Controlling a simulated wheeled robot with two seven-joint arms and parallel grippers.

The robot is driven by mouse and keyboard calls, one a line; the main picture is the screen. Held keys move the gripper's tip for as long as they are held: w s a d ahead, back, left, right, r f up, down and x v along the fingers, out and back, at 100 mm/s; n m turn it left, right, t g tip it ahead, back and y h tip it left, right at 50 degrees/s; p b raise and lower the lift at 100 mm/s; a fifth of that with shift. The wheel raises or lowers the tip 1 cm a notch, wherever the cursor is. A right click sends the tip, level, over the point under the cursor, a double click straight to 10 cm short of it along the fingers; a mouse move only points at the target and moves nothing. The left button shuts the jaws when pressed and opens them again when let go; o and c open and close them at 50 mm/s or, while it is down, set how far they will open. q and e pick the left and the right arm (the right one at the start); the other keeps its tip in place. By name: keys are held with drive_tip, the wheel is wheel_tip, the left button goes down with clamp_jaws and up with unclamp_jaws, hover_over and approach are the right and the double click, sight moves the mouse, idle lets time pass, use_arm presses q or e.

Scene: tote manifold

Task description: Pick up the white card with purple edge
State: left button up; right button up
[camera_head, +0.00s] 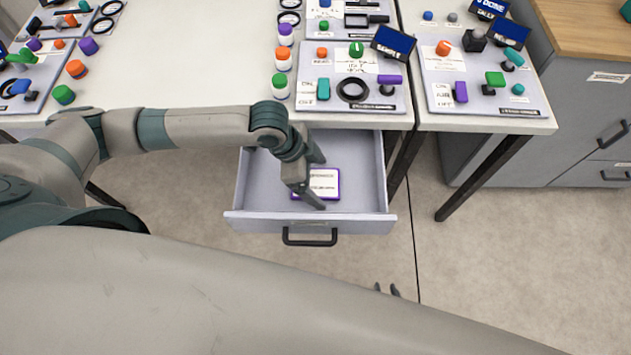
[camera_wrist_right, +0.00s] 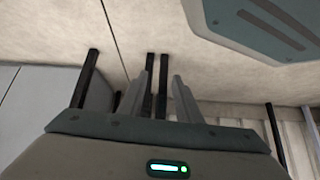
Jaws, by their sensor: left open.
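The white card with purple edge (camera_head: 326,187) lies flat in the open drawer (camera_head: 261,215), with dark print on its face. My left gripper (camera_head: 318,181) reaches down into the drawer over the card's left part, its fingers apart and empty. The gripper hides part of the card's left side. I cannot tell whether the fingers touch the card. My right gripper (camera_wrist_right: 158,88) has its fingers apart with nothing between them. Its fingertips also show low in the head view (camera_head: 388,290), in front of the drawer and to its right.
The drawer's black handle (camera_head: 310,241) faces me. White tables (camera_head: 190,75) above carry panels with knobs, several capped bottles (camera_head: 282,60) and small screens (camera_head: 392,43). A table leg (camera_head: 480,180) stands right of the drawer. A grey cabinet (camera_head: 560,120) is at the far right.

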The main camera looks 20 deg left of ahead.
use_arm(q)
drive_tip(key=c, duration=1.2)
drive_tip(key=shift+o, duration=0.2)
